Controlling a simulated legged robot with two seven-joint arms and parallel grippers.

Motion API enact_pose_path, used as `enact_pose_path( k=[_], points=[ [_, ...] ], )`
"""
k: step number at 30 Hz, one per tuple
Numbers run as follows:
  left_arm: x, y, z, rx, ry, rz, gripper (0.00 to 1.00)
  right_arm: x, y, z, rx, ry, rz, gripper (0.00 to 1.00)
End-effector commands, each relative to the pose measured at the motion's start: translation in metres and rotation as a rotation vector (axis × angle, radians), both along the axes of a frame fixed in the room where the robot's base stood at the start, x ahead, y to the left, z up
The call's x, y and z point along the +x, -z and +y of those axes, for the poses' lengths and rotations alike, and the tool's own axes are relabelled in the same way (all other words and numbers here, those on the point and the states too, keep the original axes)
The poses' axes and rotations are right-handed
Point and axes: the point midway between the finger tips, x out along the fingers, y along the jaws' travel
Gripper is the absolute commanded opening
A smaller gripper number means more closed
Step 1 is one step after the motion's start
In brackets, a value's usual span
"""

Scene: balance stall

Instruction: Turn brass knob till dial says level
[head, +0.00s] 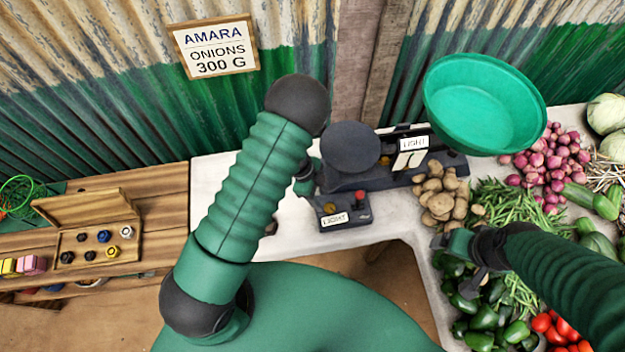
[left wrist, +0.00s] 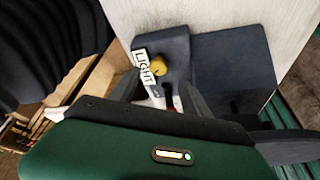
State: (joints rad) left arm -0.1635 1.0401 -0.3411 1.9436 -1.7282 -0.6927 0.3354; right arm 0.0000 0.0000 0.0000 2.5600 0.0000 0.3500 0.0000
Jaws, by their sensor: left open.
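The brass knob (head: 330,208) sits on a small dark control box (head: 344,205) in front of the balance. It shows from close up in the left wrist view (left wrist: 160,67), beside a label reading LIGHT (left wrist: 146,66). The balance's upright card (head: 413,143) also reads LIGHT. My left gripper (head: 308,180) is open, just behind and left of the box. In the left wrist view its dark fingers (left wrist: 160,88) stand apart at either side of the box, and the knob is not held. My right gripper (head: 468,280) hangs over green peppers; its jaws are unclear.
A red knob (head: 361,195) is on the same box. The balance carries a round black plate (head: 350,146) and an empty green bowl (head: 483,104). Potatoes (head: 440,192), onions (head: 546,165) and beans lie to the right. An open wooden weight box (head: 92,262) is at left.

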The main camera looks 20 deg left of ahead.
Motion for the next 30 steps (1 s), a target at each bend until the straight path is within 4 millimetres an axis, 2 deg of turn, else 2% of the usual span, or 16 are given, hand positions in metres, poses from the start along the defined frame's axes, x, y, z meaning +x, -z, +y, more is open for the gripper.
enact_pose_path(
  k=[1, 6, 12, 16, 27, 30],
  points=[
    [0.001, -0.016, 0.006, 0.001, 0.000, -0.005, 0.55, 0.000, -0.001, 0.000, 0.000, 0.000, 0.000, 0.84],
    [-0.001, -0.061, 0.025, 0.000, -0.001, -0.004, 0.55, 0.000, -0.004, 0.000, 0.000, 0.000, 0.000, 0.84],
    [-0.003, -0.093, 0.038, 0.000, 0.002, -0.001, 0.55, 0.000, -0.006, 0.000, 0.000, 0.000, 0.000, 0.84],
    [-0.003, -0.099, 0.041, 0.000, -0.001, 0.001, 0.55, 0.000, -0.006, 0.000, 0.000, 0.000, 0.000, 0.84],
    [-0.004, -0.098, 0.041, 0.000, -0.001, 0.001, 0.55, 0.000, -0.006, 0.000, 0.000, 0.000, 0.000, 0.84],
    [0.004, -0.101, 0.039, -0.003, -0.026, -0.028, 0.55, 0.000, -0.005, 0.000, 0.000, 0.000, 0.000, 0.84]
  ],
)
